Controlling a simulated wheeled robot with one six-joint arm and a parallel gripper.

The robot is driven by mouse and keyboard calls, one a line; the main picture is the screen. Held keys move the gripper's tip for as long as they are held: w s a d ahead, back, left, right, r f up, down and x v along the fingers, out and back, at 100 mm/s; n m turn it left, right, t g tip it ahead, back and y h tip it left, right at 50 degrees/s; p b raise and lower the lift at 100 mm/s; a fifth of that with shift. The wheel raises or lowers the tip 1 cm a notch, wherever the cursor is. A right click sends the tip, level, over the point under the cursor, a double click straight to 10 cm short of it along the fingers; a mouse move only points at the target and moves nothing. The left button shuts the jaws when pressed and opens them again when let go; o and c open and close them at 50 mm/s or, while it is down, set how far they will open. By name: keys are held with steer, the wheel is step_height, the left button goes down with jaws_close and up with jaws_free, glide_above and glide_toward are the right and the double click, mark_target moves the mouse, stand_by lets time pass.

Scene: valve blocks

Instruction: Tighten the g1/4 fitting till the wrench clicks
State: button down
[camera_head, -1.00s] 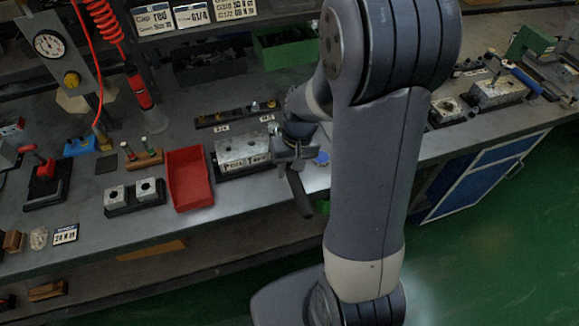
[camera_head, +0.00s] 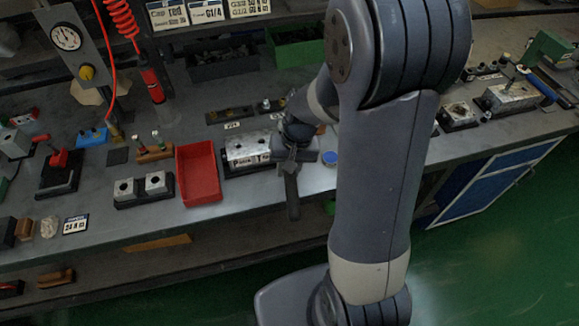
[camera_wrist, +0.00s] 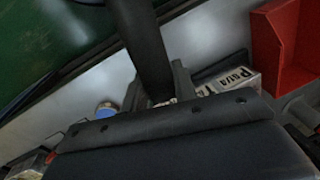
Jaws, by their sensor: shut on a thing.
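My gripper (camera_head: 291,158) is shut on a dark wrench at the right end of a silver valve block (camera_head: 245,148). The wrench handle (camera_head: 293,197) points toward the bench's front edge and overhangs it in the head view. In the wrist view the handle (camera_wrist: 145,42) runs up between the two fingers of my gripper (camera_wrist: 158,88), and the labelled block (camera_wrist: 235,82) is just to the right. The wrench head and the g1/4 fitting are hidden by my gripper, so I cannot tell how they meet.
A red tray (camera_head: 199,174) stands left of the block; it also shows in the wrist view (camera_wrist: 290,50). A rail with small fittings (camera_head: 238,113) lies behind the block. Open floor lies in front.

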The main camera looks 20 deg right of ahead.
steer(key=shift+w+a+m, duration=0.15)
steer(key=shift+a+m, duration=0.3)
steer(key=shift+a, duration=0.15)
steer(key=shift+w+a+m, duration=0.15)
steer(key=shift+a+m, duration=0.3)
steer(key=shift+a, duration=0.1)
steer(key=shift+s+d+n, duration=0.2)
steer(key=shift+d+n, duration=0.6)
steer(key=shift+d, duration=0.15)
steer(key=shift+r, duration=0.2)
steer(key=shift+r+p, duration=3.5)
steer(key=shift+r, duration=1.05)
steer(key=shift+f, duration=0.1)
